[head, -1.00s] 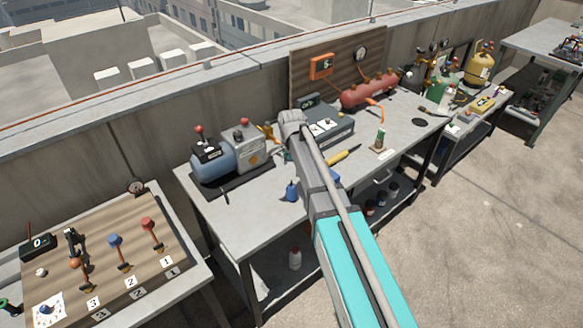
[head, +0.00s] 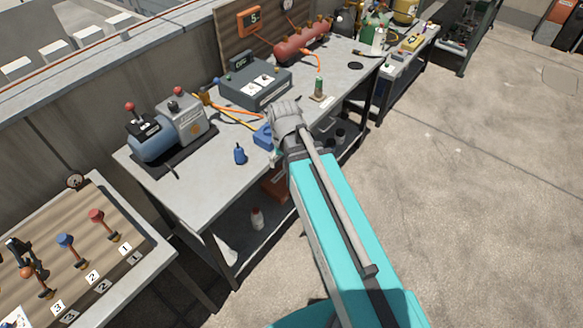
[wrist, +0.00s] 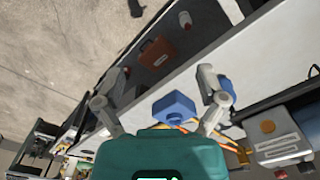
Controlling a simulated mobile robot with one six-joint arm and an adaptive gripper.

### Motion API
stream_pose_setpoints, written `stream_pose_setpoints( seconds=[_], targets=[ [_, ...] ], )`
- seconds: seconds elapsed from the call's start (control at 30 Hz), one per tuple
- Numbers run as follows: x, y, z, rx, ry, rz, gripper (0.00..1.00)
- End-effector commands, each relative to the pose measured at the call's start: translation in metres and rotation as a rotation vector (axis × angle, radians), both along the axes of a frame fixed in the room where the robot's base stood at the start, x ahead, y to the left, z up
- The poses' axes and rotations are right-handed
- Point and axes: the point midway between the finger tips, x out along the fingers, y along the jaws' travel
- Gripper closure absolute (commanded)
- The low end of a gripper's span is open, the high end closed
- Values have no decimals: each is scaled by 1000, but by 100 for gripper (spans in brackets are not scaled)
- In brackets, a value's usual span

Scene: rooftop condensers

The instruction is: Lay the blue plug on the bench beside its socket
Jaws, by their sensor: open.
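A blue block-shaped fitting (head: 263,136) is on the bench (head: 205,187), close beside the end of my arm. In the wrist view the blue fitting (wrist: 176,108) lies between and beyond my fingers, with a rounded part on top; I cannot tell plug from socket in it. A small blue piece with a dark tip (head: 239,154) stands apart on the bench; in the wrist view it is partly behind the right finger. My gripper (wrist: 153,90) is open and empty, with its fingers apart. The head view mostly hides the fingers behind my wrist.
A blue-grey pump (head: 165,133) stands left, with orange and yellow lines leading right. A grey instrument box (head: 255,84), a green-topped canister (head: 319,88) and a red tank (head: 303,43) stand farther back. The bench's front-left area is bare. A toolbox (wrist: 158,52) is on the lower shelf.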

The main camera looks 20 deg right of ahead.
Motion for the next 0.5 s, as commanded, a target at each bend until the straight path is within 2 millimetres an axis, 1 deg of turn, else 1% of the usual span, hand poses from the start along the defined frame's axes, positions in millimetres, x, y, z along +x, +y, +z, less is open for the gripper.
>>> stream_pose_setpoints(
  seconds=[0.03, 0.13, 0.27, 0.5],
  targets=[
    [-14, -5, 0, 0, 0, 34, 10],
    [-25, -10, 0, 0, 0, 92, 10],
    [-29, -13, 0, 0, 0, 124, 10],
    [-28, -13, 0, 0, 0, 127, 10]
  ],
)
